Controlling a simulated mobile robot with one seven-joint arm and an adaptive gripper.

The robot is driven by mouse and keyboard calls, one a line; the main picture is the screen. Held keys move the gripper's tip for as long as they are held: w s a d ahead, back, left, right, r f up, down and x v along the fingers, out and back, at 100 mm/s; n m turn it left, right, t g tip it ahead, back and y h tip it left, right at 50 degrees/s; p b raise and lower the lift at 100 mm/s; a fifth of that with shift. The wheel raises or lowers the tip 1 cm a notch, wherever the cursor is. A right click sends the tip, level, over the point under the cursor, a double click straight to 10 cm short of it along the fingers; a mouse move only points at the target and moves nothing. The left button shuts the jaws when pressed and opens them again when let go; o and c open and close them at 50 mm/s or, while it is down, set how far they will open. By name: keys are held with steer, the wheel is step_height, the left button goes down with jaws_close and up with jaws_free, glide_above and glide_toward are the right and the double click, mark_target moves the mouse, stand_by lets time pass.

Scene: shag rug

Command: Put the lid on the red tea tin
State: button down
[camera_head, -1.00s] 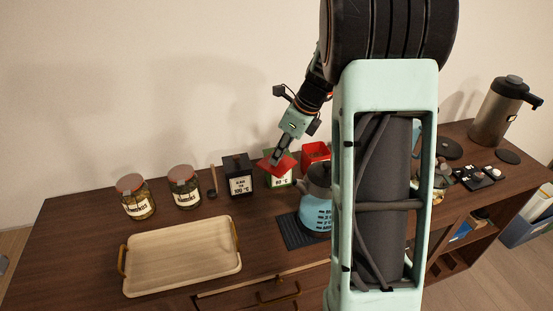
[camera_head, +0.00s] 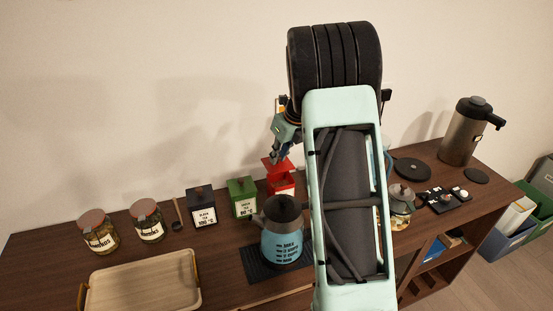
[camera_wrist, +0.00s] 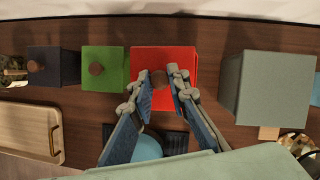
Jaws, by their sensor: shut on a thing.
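The red lid (camera_head: 272,163) is held by its knob in my gripper (camera_head: 279,154), which is shut on it. The red tea tin (camera_head: 281,188) stands on the dark wooden counter just below the lid, with the lid a little above it and shifted slightly left in the head view. In the wrist view the red lid (camera_wrist: 140,64) lies under my fingers (camera_wrist: 160,77), with its brown knob between them. It hides most of the tin there, so the exact gap cannot be told.
The lidded green tin (camera_head: 243,197) and black tin (camera_head: 202,208) stand to the left. A blue kettle (camera_head: 283,238) stands in front. A grey-green box (camera_wrist: 268,88) is to the right in the wrist view. Jars (camera_head: 98,233) and a wooden tray (camera_head: 145,285) are farther left.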

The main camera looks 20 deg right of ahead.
mark_target(284, 165)
steer(key=shift+w+d+m, duration=0.3)
steer(key=shift+w+d, duration=0.1)
steer(key=shift+d, duration=0.3)
steer(key=shift+r+p, duration=0.1)
steer(key=shift+p, duration=0.25)
steer(key=shift+f+b, duration=1.55)
steer(key=shift+f, duration=1.65)
steer(key=shift+p, duration=0.4)
steer(key=shift+f+p, duration=0.25)
steer(key=shift+p, duration=0.15)
steer(key=c, duration=1.8)
jaws_free()
